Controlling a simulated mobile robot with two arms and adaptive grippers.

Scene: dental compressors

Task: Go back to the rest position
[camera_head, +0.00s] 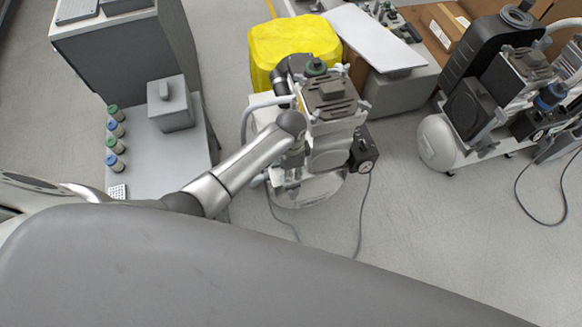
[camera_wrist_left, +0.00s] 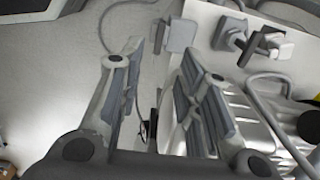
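In the head view a dental compressor (camera_head: 332,98) stands on the floor in the middle, with a white tank and a dark, finned top. My left arm reaches in from the left, and my left gripper (camera_head: 290,180) hangs pointing down at the compressor's near left side. In the left wrist view the two fingers of the left gripper (camera_wrist_left: 160,58) are apart, with nothing held between them. White and silver compressor parts (camera_wrist_left: 262,105) show beside and behind the right finger. I cannot tell whether the gripper touches them. My right gripper is not in view.
A second compressor (camera_head: 475,105) stands at the right. A yellow bin (camera_head: 290,44) is behind the first. A grey table (camera_head: 150,148) at left bears a grey box (camera_head: 170,104) and several small bottles. Cables lie on the floor. Floor between the compressors is mostly clear.

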